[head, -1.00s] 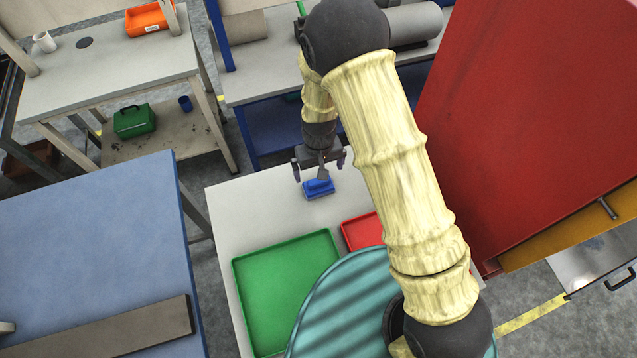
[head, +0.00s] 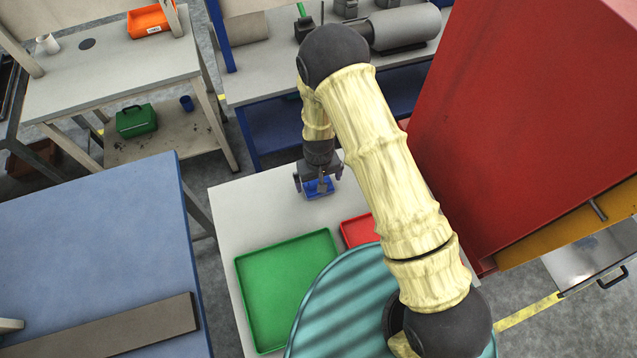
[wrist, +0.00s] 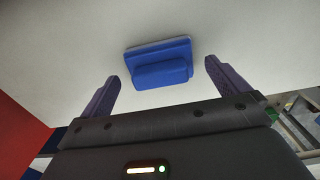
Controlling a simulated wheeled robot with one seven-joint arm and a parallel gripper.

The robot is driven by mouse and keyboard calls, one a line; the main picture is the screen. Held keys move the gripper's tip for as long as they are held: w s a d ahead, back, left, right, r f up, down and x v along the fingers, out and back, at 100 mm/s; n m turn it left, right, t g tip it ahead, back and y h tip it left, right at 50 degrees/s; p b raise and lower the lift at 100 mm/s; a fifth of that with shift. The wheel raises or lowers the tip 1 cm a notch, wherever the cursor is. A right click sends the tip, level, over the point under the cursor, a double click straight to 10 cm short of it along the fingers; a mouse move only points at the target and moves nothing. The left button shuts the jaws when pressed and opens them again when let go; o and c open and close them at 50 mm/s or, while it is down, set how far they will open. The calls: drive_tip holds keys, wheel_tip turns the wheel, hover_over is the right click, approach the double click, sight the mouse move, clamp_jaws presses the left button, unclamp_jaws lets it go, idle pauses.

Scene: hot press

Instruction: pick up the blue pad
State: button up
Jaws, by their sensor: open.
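The blue pad (head: 320,192) lies on the white table (head: 232,207), near its far end, beyond the green tray. In the head view my gripper (head: 318,189) is over the pad and partly covers it. In the wrist view the blue pad (wrist: 160,64) shows a flat base with a raised block on it. My gripper (wrist: 162,85) is open there, with one finger on each side of the pad's line. The pad sits a little past the fingertips, and nothing is held between them. I cannot tell the exact height of the fingertips above the table.
A green tray (head: 241,290) and a red tray (head: 358,232) lie nearer on the white table. A teal ribbed round surface (head: 335,300) is in front. A large red machine (head: 520,130) stands at right. A blue table (head: 90,250) is at left.

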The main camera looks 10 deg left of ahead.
drive_tip(key=shift+f, duration=0.65)
drive_tip(key=c, duration=0.9)
